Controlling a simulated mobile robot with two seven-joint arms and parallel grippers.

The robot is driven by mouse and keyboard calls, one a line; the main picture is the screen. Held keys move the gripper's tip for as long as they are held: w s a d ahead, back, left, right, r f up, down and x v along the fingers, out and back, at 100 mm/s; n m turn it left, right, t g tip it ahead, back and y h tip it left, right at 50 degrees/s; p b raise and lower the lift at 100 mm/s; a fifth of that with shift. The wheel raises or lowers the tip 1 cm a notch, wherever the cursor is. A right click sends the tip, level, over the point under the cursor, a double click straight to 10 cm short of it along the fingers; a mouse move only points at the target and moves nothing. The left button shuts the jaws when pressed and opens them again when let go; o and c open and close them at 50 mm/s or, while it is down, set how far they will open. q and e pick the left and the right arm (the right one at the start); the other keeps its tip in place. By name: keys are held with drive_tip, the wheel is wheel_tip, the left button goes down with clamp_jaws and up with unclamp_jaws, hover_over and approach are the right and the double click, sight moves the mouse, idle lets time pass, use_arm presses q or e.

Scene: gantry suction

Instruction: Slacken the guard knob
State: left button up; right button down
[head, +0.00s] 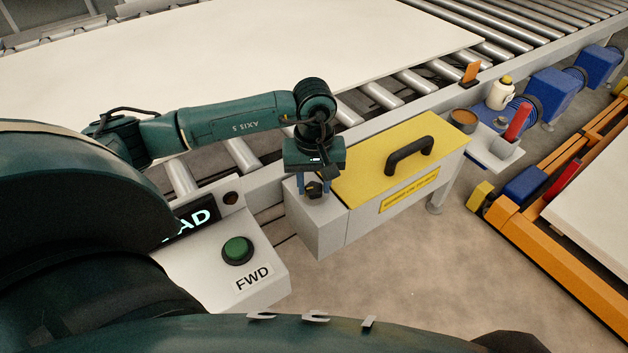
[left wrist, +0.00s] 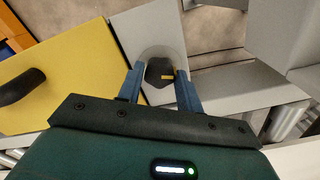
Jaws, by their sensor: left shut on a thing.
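The guard knob (head: 314,190) is a small black lobed knob on top of the grey box at the left end of the yellow guard lid (head: 395,158). In the left wrist view the knob (left wrist: 160,72) has a short yellow mark and sits between the blue fingers. My left gripper (head: 313,187) points down over the box and is shut on the knob; it also shows in the left wrist view (left wrist: 160,85). The yellow lid lies closed and carries a black handle (head: 409,155) and a yellow label on its front. My right gripper is not in view.
A control box with a green FWD button (head: 237,250) stands at the lower left. A white board (head: 250,60) lies on the roller conveyor behind. A shelf with a cup (head: 462,120) and a bottle (head: 499,93) is right of the guard. An orange frame (head: 530,240) stands at far right.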

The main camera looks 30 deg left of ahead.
use_arm(q)
drive_tip(key=shift+n, duration=0.3)
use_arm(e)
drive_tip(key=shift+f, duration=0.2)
use_arm(q)
drive_tip(key=shift+f+n+b, duration=0.1)
drive_tip(key=shift+n+b, duration=0.4)
drive_tip(key=shift+b, duration=0.05)
drive_tip(key=shift+n+b, duration=0.45)
drive_tip(key=shift+n, duration=0.25)
drive_tip(key=shift+n+b, duration=0.45)
drive_tip(key=shift+n, duration=1.05)
drive_tip(key=shift+n+b, duration=0.3)
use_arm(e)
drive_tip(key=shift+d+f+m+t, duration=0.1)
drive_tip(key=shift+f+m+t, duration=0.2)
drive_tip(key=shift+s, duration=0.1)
use_arm(q)
drive_tip(key=o, duration=1)
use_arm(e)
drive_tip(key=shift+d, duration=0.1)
